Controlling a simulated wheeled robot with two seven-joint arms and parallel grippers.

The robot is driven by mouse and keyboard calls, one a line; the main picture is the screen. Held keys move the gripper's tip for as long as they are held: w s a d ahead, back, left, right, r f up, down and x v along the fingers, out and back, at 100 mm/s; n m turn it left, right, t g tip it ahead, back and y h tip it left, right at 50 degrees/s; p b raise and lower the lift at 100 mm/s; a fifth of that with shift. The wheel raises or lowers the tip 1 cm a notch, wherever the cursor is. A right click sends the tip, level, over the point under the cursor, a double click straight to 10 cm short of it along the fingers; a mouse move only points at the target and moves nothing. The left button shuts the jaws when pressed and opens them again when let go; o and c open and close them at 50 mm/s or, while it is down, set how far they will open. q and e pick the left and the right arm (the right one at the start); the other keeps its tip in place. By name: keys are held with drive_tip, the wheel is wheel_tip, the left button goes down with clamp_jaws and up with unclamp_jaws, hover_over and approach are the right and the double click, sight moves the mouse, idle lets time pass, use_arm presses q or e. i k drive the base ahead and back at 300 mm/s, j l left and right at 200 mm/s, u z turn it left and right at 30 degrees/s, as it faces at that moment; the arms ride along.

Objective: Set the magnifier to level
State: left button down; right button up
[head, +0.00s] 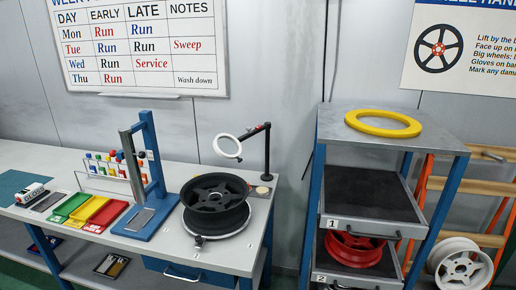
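The magnifier (227,146) is a white ring lens on a black jointed arm (252,132). The arm comes from an upright black post (267,155) at the right end of the grey workbench (180,248). The ring hangs above and behind a black wheel (215,195), apart from it, and its face looks tilted rather than flat. The black wheel lies face up on a round turntable or spindle base (199,240). Neither of my grippers is in view.
A blue press-like stand (157,165) and red, yellow and green trays (108,213) stand left of the wheel. On the right, a drawer cabinet (330,120) carries a yellow ring (383,123); a red wheel (352,249) sits in an open drawer. A white wheel (462,265) is beside it.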

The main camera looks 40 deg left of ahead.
sight(231, 138)
drive_tip(key=i+j+u, duration=0.1)
drive_tip(key=u, duration=1.15)
